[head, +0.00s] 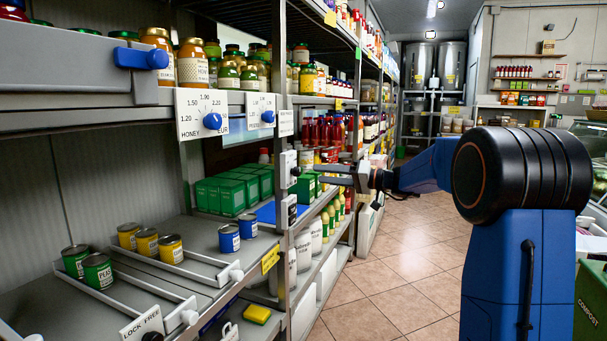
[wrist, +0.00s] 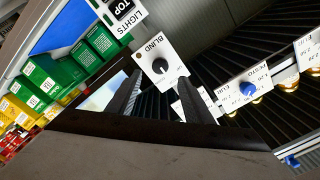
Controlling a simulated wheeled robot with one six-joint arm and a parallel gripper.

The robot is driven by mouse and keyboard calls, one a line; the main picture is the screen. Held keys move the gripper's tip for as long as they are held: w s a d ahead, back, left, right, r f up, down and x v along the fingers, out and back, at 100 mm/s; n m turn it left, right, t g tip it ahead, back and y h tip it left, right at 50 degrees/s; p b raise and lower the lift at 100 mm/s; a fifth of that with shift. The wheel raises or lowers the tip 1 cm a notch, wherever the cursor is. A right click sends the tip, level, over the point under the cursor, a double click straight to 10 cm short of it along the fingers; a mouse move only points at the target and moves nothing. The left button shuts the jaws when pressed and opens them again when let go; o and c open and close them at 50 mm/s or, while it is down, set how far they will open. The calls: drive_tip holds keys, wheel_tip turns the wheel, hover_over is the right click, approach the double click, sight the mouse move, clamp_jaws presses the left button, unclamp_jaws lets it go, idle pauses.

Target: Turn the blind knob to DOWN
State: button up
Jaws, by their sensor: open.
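The blind knob (wrist: 158,67) is a small round black knob on a white plate (wrist: 168,45) marked BLIND. In the head view this looks like the upper white plate (head: 286,163) on the shelf post, with its black knob (head: 295,171). My gripper (head: 318,174) is open, its fingers pointing left at the plate. In the wrist view my gripper's two dark fingers (wrist: 161,80) stand apart, one on each side below the knob, with nothing between them. Contact with the knob cannot be made out. The knob's pointer direction is too small to read.
A LIGHTS plate (wrist: 118,12) is close beside the BLIND plate. Price plates with blue knobs, such as the HONEY plate (head: 201,114), hang on the shelf edge. Green boxes (head: 226,194) and jars fill nearby shelves. The tiled aisle (head: 400,270) is clear.

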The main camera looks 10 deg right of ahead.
sight(300, 172)
drive_tip(key=x, duration=0.8)
drive_tip(key=shift+c, duration=0.4)
drive_tip(key=c, duration=1)
